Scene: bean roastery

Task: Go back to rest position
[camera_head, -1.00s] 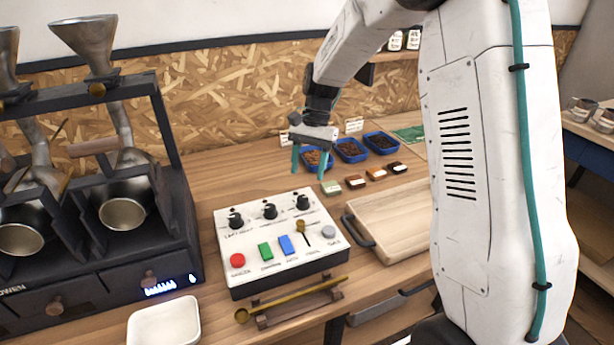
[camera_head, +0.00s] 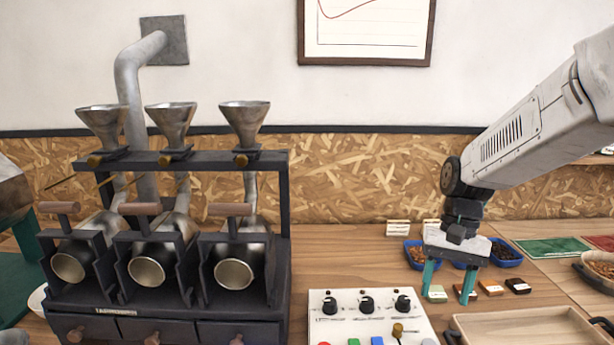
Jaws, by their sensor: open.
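My gripper (camera_head: 449,292) hangs at the right of the head view with its two teal fingers apart and pointing down. Nothing shows between the fingers. It is in front of the blue trays of beans (camera_head: 505,262) and over the row of small coloured blocks, just behind the white control panel (camera_head: 372,312). My white arm reaches in from the right edge. Whether the fingertips touch the table cannot be told.
A dark roaster (camera_head: 165,330) with several funnels and drums stands at the left. A wooden tray (camera_head: 530,325) lies at the lower right. Green (camera_head: 552,247) and red mats lie behind it. A framed chart (camera_head: 368,62) hangs on the wall.

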